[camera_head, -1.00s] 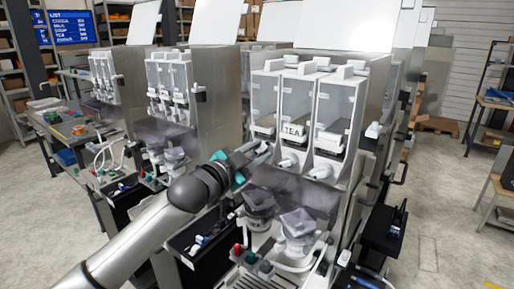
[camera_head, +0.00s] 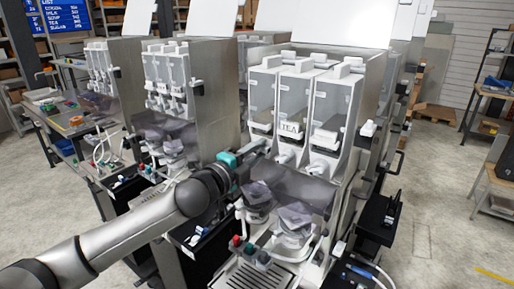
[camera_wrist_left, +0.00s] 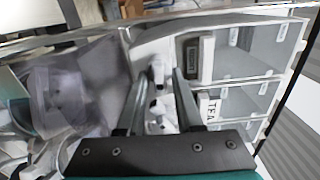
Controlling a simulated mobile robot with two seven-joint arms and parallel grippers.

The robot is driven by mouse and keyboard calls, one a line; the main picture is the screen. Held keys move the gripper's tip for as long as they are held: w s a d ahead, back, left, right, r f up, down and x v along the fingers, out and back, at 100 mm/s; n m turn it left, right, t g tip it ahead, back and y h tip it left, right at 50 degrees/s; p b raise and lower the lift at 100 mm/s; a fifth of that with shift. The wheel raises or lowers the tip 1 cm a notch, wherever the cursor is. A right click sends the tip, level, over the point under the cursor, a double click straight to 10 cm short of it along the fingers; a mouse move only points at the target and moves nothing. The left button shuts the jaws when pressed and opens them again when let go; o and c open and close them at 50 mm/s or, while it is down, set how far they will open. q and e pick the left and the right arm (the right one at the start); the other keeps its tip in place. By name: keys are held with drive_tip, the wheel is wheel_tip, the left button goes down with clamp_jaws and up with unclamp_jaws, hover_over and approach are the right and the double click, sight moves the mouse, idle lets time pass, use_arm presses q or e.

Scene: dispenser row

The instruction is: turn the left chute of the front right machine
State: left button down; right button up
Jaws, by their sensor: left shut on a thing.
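The front right machine (camera_head: 345,120) has three clear canisters side by side, the middle one labelled TEA. White chutes stick out below them; the middle chute (camera_head: 287,155) and the right chute (camera_head: 320,168) show in the head view. My left gripper (camera_head: 260,147) is at the left chute, below the left canister (camera_head: 262,100), and hides it there. In the left wrist view my gripper's two fingers (camera_wrist_left: 158,85) stand on either side of the white left chute (camera_wrist_left: 157,70), shut on it. How far the chute is turned I cannot tell. My right gripper is not in view.
Grey hoppers (camera_head: 293,218) sit below the chutes, above a drip tray (camera_head: 245,277) and coloured knobs (camera_head: 249,249). A second machine (camera_head: 170,85) stands to the left. A black shelf (camera_head: 378,218) juts out at the right; the floor (camera_head: 440,225) beyond is clear.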

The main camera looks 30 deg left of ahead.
use_arm(q)
drive_tip(key=m, duration=0.5)
drive_tip(key=shift+f+p, duration=0.25)
drive_tip(key=shift+p, duration=0.1)
drive_tip(key=shift+a+m, duration=0.1)
drive_tip(key=shift+m, duration=0.2)
drive_tip(key=c, duration=0.9)
unclamp_jaws()
